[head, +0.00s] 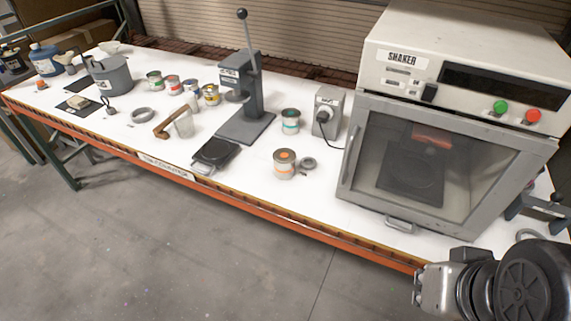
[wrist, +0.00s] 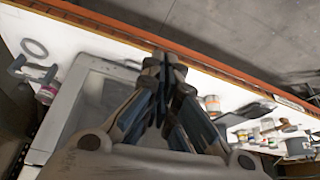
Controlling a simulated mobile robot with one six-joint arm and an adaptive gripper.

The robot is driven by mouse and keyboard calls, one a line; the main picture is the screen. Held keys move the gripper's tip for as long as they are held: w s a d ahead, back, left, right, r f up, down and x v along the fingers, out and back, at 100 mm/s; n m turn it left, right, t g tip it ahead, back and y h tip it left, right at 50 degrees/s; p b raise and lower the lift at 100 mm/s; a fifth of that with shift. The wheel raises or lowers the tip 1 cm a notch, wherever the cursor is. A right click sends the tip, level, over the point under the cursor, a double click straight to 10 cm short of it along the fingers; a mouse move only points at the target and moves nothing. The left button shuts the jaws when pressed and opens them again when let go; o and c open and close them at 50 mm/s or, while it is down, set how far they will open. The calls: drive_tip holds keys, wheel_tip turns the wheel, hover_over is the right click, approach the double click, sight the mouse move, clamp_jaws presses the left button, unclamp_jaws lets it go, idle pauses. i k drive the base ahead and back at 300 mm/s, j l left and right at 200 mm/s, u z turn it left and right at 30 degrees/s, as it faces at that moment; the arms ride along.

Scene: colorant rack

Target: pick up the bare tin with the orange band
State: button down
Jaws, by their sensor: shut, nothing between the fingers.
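The bare tin with the orange band (head: 284,170) stands upright on the white bench top in the head view, left of the shaker, with an orange spot on its lid. A small tin, apparently the same one, shows right of my fingers in the wrist view (wrist: 212,103). My gripper (wrist: 165,58) is shut and empty, its fingertips together in front of the shaker and bench edge. It is well apart from the tin. In the head view my arm is at the lower right, and the fingertips cannot be made out there.
The big shaker (head: 405,100) stands right of the tin. A grey ring (head: 307,163) lies close beside the tin. A black scale (head: 213,152) and lever press (head: 245,125) are to the left.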

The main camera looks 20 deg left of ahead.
sight(283, 172)
drive_tip(key=i+j, duration=0.2)
drive_tip(key=j, duration=0.15)
drive_tip(key=i+j+z, duration=0.15)
drive_tip(key=j, duration=0.2)
drive_tip(key=i+j, duration=0.2)
drive_tip(key=j, duration=0.15)
drive_tip(key=i+j+z, duration=0.15)
drive_tip(key=j, duration=0.2)
